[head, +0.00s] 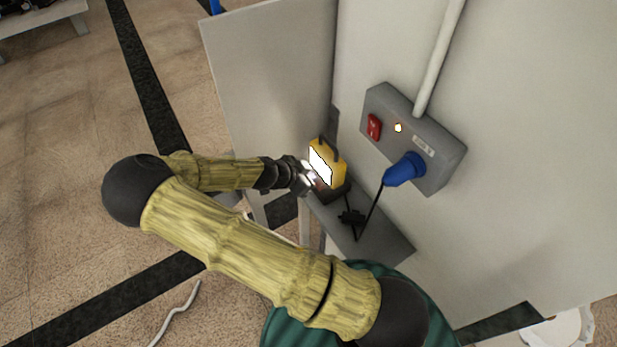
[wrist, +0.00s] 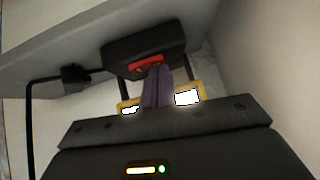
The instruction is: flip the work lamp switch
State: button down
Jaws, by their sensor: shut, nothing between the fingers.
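The work lamp (head: 341,168) is yellow with a bright white face and stands on a grey shelf against the wall panel. Its black base (wrist: 120,58) shows in the wrist view, with a red switch (wrist: 136,68) on it. My gripper (head: 311,178) is right in front of the lamp. In the wrist view its purple fingers (wrist: 157,72) are together, with nothing between them. Their tips overlap the red switch and hide part of it; I cannot tell whether they touch it. The fingers also cover the middle of the lamp's bright face.
A grey socket box (head: 447,157) on the wall has a red switch (head: 374,127), a lit indicator and a blue plug (head: 404,170). A black cable runs from the plug to the shelf (head: 385,247). A side panel (head: 270,85) stands left of the lamp.

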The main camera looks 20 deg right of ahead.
jog(key=shift+a, duration=0.15)
jog(key=shift+s+d, duration=0.1)
jog(key=shift+d, duration=0.1)
jog(key=shift+s+d+r, duration=0.15)
jog(key=shift+s, duration=0.6)
